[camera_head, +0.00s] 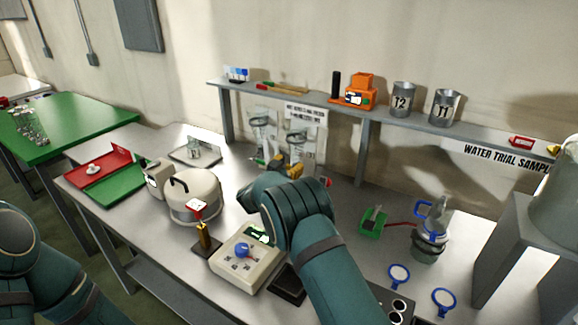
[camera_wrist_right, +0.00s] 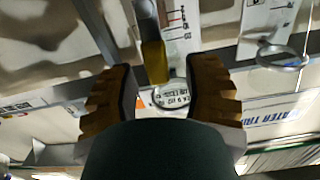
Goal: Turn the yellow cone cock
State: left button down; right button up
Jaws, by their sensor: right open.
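The yellow cone cock (camera_wrist_right: 154,60) shows in the right wrist view as a yellow piece on the end of a grey stem. It lies in the gap between the two brown ridged fingers of my right gripper (camera_wrist_right: 162,75), with space on both sides. In the head view my right gripper (camera_head: 285,168) is at the wall side of the bench, before the hanging glassware. There the arm and fingers cover much of that spot, and I cannot tell the cock apart with certainty. The right gripper is open and empty. Only my left arm shows, at lower left; its gripper is out of view.
Glassware (camera_head: 262,128) hangs below the shelf (camera_head: 310,103), which carries an orange device (camera_head: 360,92) and grey cans (camera_head: 402,98). A white round pot (camera_head: 192,192), a beige instrument (camera_head: 238,268) and a green block (camera_head: 373,222) crowd the bench. A metal ring (camera_wrist_right: 282,57) is near the right finger.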

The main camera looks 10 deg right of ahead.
grip_shut()
jog(key=shift+s+d+f+m+b, duration=0.2)
jog(key=shift+s+d+m+b, duration=0.1)
jog(key=shift+m+b, duration=0.65)
jog(key=shift+s+d+f+m+b, duration=0.2)
jog(key=shift+s+d+m+b, duration=0.1)
jog(key=shift+m+b, duration=0.7)
jog(key=shift+s+d+f+m+b, duration=0.15)
jog(key=shift+s+d+m+b, duration=0.15)
jog(key=shift+m+b, duration=0.65)
jog(key=shift+s+d+f+m+b, duration=0.25)
jog(key=shift+m+b, duration=0.35)
jog(key=shift+b, duration=0.7)
jog(key=shift+r, duration=0.1)
